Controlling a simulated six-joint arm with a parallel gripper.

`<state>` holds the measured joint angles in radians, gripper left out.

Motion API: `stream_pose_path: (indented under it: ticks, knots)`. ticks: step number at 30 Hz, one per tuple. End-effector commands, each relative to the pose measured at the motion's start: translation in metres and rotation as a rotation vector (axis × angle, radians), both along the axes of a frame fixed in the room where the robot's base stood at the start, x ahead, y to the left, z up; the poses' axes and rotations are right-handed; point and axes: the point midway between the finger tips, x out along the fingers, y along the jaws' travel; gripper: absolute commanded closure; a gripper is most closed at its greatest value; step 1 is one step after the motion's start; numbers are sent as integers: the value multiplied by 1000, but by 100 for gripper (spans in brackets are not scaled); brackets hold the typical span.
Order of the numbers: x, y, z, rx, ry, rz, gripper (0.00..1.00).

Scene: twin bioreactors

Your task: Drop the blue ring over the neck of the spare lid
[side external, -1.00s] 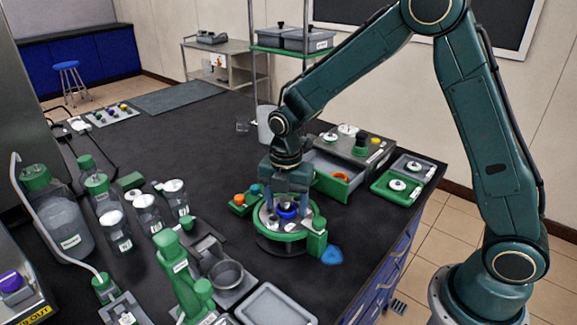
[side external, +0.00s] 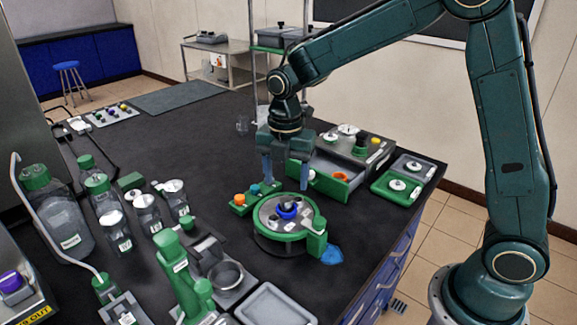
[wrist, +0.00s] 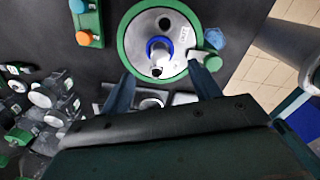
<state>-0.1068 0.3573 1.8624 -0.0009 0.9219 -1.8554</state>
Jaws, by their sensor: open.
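The spare lid is a round grey disc with a green rim (side external: 270,236), lying flat on the dark bench; it also shows in the wrist view (wrist: 131,52). The blue ring (side external: 288,214) is at the middle of the lid and appears to sit around its short neck. In the wrist view the blue ring (wrist: 149,48) encircles a pale centre, but whether it is fully down is hard to tell. My gripper (side external: 286,186) is open and empty, above and behind the ring, with its fingers apart in the wrist view (wrist: 162,88).
A small green block with orange and teal caps (side external: 240,200) stands close left of the lid. An open green-fronted drawer (side external: 325,184) holding an orange ring is behind. Bottles and a green stand (side external: 180,275) crowd the left. A blue patch (side external: 332,256) lies at right.

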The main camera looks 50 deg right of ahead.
Motion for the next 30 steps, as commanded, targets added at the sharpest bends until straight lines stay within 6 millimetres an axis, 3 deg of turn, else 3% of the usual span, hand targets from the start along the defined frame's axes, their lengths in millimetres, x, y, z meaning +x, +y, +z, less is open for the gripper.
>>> stream_pose_path:
  ticks: [6, 12, 30]
  knots:
    - [1, 0, 32, 0, -3, 0, 38]
    - [0, 0, 45, 0, -1, 0, 38]
    - [0, 0, 47, 0, 0, -1, 38]
